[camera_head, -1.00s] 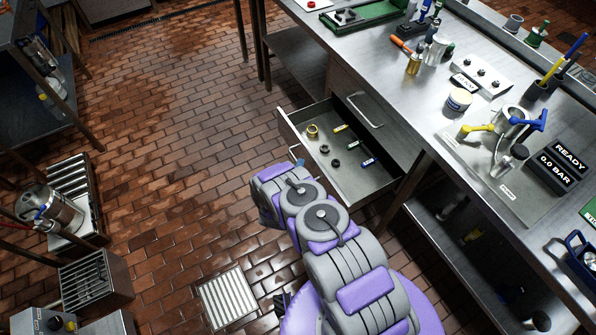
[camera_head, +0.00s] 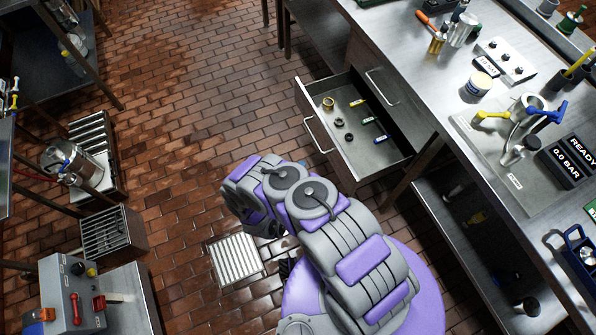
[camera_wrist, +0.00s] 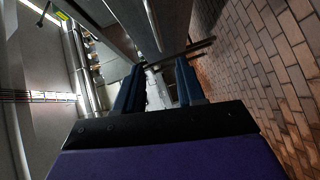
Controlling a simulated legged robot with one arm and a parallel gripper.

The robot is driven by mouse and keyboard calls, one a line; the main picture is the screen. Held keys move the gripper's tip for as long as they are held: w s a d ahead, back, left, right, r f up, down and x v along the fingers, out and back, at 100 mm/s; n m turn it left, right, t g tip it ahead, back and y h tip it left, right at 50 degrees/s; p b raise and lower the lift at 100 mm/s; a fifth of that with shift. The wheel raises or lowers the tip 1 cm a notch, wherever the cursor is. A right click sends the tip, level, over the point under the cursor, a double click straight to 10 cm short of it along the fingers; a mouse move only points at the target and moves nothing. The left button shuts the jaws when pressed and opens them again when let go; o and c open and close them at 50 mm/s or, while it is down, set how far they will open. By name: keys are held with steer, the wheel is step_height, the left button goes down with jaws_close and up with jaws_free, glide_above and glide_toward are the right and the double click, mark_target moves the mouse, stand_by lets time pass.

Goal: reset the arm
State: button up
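My purple and grey arm (camera_head: 345,240) is bent above my base in the head view. Its far end points toward the left, over the brick floor and apart from the open drawer. My gripper (camera_wrist: 160,82) shows in the wrist view as two dark blue fingers with a clear gap between them. Nothing is held between the fingers. In the head view the fingers are hidden behind the arm.
An open drawer (camera_head: 318,135) with several small parts juts out beneath the steel workbench (camera_head: 420,75). A floor grate (camera_head: 236,259) lies beside my base. A control box (camera_head: 70,290) stands at lower left. The brick floor (camera_head: 200,110) is clear between them.

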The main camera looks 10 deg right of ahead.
steer(key=shift+s+a, duration=0.15)
steer(key=shift+s, duration=0.2)
steer(key=shift+w, duration=0.15)
